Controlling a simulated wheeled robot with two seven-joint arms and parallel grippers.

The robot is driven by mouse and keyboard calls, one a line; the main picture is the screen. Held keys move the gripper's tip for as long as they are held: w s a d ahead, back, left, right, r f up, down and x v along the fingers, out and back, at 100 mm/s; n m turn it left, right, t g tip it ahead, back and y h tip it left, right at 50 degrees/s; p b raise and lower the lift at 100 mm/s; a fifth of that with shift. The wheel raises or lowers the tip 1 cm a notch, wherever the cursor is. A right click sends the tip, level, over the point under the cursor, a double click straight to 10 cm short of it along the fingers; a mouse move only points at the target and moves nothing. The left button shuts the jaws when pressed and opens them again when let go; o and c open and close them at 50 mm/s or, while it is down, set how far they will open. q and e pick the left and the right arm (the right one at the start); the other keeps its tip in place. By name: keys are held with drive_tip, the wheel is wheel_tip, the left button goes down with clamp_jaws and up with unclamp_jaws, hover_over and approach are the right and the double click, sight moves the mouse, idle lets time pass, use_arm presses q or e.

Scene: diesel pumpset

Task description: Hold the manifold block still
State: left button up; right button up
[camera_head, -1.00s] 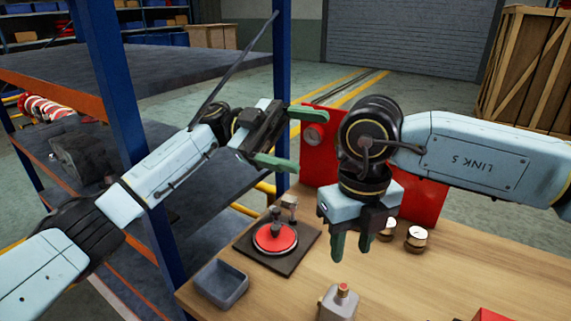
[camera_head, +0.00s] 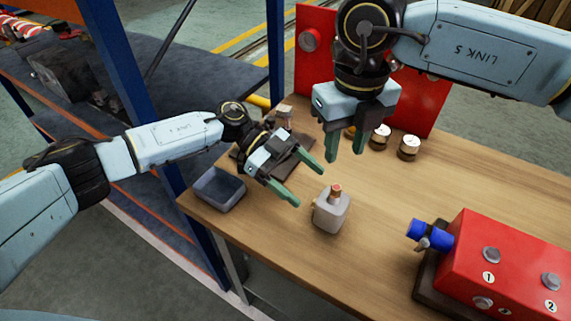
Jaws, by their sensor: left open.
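The manifold block appears to be the small grey block (camera_head: 331,213) with a copper-coloured fitting on top and a brass one on its left side. It stands upright on the wooden bench (camera_head: 390,185). My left gripper (camera_head: 309,189) is open and empty, just up and left of the block in the picture, with its green fingers pointing toward it. The fingers look apart from the block. My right gripper (camera_head: 345,156) hangs above the bench, behind the block in the picture, pointing down with its fingers apart and nothing between them.
A grey open bin (camera_head: 219,189) sits at the bench's left edge. A red numbered unit (camera_head: 510,258) with a blue part (camera_head: 430,234) stands at the right. Gauges (camera_head: 409,147) stand before a red panel (camera_head: 425,107). A dark plate (camera_head: 297,150) lies behind my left gripper.

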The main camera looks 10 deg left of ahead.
sight(345, 215)
use_arm(q)
drive_tip(key=x, duration=0.8)
drive_tip(key=shift+d, duration=0.1)
drive_tip(key=shift+c, duration=1.2)
drive_tip(key=c, duration=1.2)
